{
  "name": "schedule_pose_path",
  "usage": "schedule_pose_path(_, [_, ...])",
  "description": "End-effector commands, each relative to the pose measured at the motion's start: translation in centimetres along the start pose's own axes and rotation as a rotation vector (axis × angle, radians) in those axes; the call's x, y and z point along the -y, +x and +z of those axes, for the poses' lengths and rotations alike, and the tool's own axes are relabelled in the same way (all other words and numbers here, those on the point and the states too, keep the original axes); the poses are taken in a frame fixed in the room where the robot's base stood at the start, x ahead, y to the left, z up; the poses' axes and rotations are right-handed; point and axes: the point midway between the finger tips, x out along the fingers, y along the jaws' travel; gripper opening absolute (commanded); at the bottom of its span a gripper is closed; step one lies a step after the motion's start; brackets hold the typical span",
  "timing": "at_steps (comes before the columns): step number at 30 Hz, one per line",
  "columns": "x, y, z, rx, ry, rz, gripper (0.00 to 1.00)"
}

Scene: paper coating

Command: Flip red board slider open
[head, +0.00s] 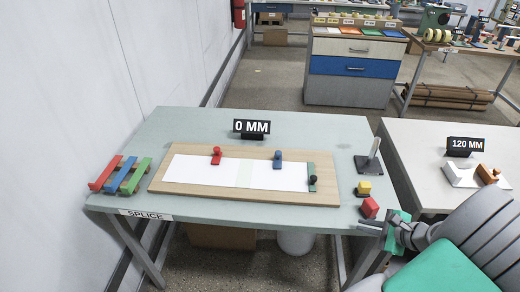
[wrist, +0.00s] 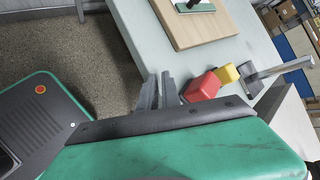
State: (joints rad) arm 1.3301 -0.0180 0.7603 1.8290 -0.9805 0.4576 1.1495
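The red slider (head: 216,155) is a small red knobbed piece at the back edge of the wooden board (head: 160,181), on the left half. Its lower end is over the white paper (head: 208,172); I cannot tell whether it is open or closed. My gripper (head: 368,226) is at the table's front right corner, far to the right of the red slider. Its two grey fingers (wrist: 160,92) show a narrow gap with nothing between them. The wrist view shows the board's near corner (wrist: 192,38) but not the red slider.
A blue slider (head: 277,159) and a green slider with a black knob (head: 312,178) are also on the board. A red block (head: 369,208), a yellow block (head: 364,188) and a metal stand (head: 370,162) are near my gripper. Coloured bars (head: 122,174) lie at left.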

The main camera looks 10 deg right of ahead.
Motion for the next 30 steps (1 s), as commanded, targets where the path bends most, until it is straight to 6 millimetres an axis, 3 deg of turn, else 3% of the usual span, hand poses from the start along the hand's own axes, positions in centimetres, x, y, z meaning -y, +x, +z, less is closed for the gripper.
schedule_pose_path(3, [0.2, 1.8, 4.9, -0.026, -0.329, 0.173, 0.00])
schedule_pose_path(8, [-0.7, 2.5, 13.2, -0.042, -0.887, 0.412, 0.00])
schedule_pose_path(12, [-2.8, 0.8, 20.9, -0.031, -1.402, 0.569, 0.00])
schedule_pose_path(15, [-4.5, -1.1, 24.7, -0.011, -1.688, 0.630, 0.00])
schedule_pose_path(18, [-5.8, -2.7, 26.8, 0.006, -1.873, 0.656, 0.00])
schedule_pose_path(21, [-6.5, -3.5, 27.6, 0.017, -1.962, 0.668, 0.00])
schedule_pose_path(30, [-6.6, -3.7, 27.7, 0.020, -1.980, 0.673, 0.00])
